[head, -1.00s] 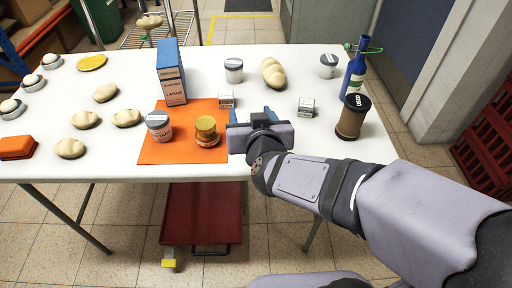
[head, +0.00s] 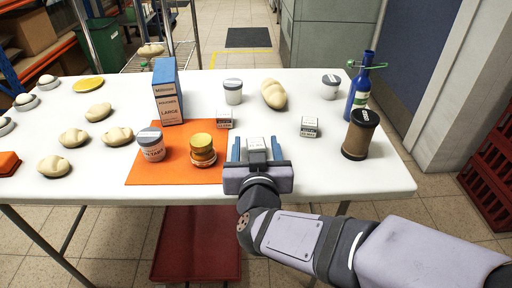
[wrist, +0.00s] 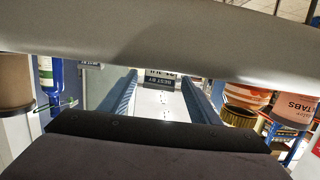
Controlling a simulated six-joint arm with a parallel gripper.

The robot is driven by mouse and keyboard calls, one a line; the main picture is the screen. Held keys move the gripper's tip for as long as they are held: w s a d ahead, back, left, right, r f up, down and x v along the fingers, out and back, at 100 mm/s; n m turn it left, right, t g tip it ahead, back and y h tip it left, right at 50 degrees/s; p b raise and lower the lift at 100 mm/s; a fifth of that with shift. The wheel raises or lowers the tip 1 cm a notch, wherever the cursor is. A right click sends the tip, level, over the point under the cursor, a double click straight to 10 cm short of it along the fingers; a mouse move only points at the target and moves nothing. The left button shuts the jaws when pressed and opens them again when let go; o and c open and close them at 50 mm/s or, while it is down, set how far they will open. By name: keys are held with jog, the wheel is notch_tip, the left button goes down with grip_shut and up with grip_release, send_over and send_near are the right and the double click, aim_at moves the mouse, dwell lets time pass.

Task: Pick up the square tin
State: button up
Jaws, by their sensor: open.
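A small square white container with dark print (head: 257,144), which looks like the square tin, stands on the table between the fingers of my gripper (head: 256,141). The blue fingers are open, one on each side of it, with a gap showing. In the wrist view its dark "BEST BY" label (wrist: 160,82) shows between the fingertips (wrist: 159,78); its upper part is cut off by a grey part across the picture. Two similar small square containers stand apart, one behind and to the left (head: 224,119), one to the right (head: 309,126).
An orange mat (head: 150,179) holds a labelled tub (head: 151,146) and a gold-lidded jar (head: 202,150) just left of my gripper. A brown jar (head: 358,138) and blue bottle (head: 358,88) stand at right. A tall blue box (head: 168,92) stands behind the mat.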

aim_at(255, 140)
jog(key=shift+w+p, duration=1.55)
jog(key=shift+p, duration=1.55)
jog(key=shift+w+f+p, duration=0.2)
jog(key=shift+w+p, duration=0.25)
jog(key=shift+p, duration=0.7)
jog(key=shift+w+f+p, duration=0.15)
jog(key=shift+p, duration=0.3)
jog(key=shift+w+f, duration=0.1)
jog(key=shift+f, duration=0.05)
jog(key=c, duration=1.2)
